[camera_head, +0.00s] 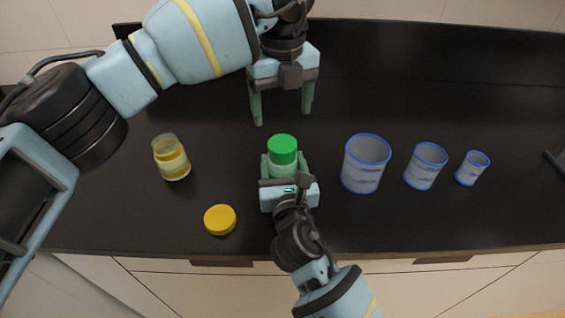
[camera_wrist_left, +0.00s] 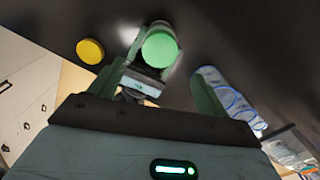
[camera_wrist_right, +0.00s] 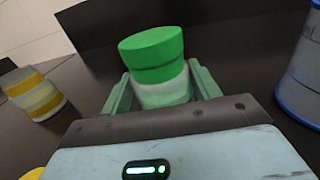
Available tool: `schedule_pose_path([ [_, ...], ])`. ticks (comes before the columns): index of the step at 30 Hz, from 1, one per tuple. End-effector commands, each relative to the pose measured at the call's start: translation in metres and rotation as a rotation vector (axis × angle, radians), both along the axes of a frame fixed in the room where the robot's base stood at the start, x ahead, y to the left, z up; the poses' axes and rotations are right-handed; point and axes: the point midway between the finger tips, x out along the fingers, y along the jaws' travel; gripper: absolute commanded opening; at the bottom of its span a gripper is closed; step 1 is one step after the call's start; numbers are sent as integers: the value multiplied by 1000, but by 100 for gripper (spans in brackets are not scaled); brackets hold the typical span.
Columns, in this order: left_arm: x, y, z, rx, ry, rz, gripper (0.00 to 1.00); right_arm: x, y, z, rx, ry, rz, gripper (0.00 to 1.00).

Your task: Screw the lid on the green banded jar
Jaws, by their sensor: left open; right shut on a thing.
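The green banded jar (camera_wrist_right: 163,94) stands upright on the dark counter, held in my right gripper (camera_head: 284,160), whose fingers close on its pale body from both sides. The green lid (camera_head: 282,144) sits on top of the jar. In the right wrist view the lid (camera_wrist_right: 152,45) rests directly above the green band; I cannot tell how tight it is. My left gripper (camera_head: 282,117) is open and empty, pointing down behind the jar in the head view. In the left wrist view the lid (camera_wrist_left: 160,49) shows beyond its spread fingers.
A yellow banded jar (camera_head: 171,158) without a lid stands at the left. A yellow lid (camera_head: 220,219) lies near the front edge. Three blue-rimmed beakers, large (camera_head: 365,164), medium (camera_head: 425,166) and small (camera_head: 471,168), stand at the right. The back of the counter is clear.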

Motion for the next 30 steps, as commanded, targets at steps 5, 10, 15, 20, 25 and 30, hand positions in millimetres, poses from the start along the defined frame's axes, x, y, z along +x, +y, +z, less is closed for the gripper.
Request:
schedule_pose_path([
  [5, 0, 0, -10, 1, 3, -1, 77, 0, 0, -1, -1, 1, 0, 0],
  [10, 0, 0, -33, 1, 3, 0, 77, 0, 0, -1, -1, 1, 0, 0],
  [15, 0, 0, -57, 1, 1, -1, 77, 0, 0, -1, -1, 1, 0, 0],
  [20, 0, 0, -73, 0, 1, -1, 77, 0, 0, -1, 0, 1, 0, 0],
  [25, 0, 0, -80, 1, 0, -1, 77, 0, 0, -1, 0, 1, 0, 0],
  [30, 0, 0, -81, 1, -1, -1, 77, 0, 0, -1, 0, 1, 0, 0],
])
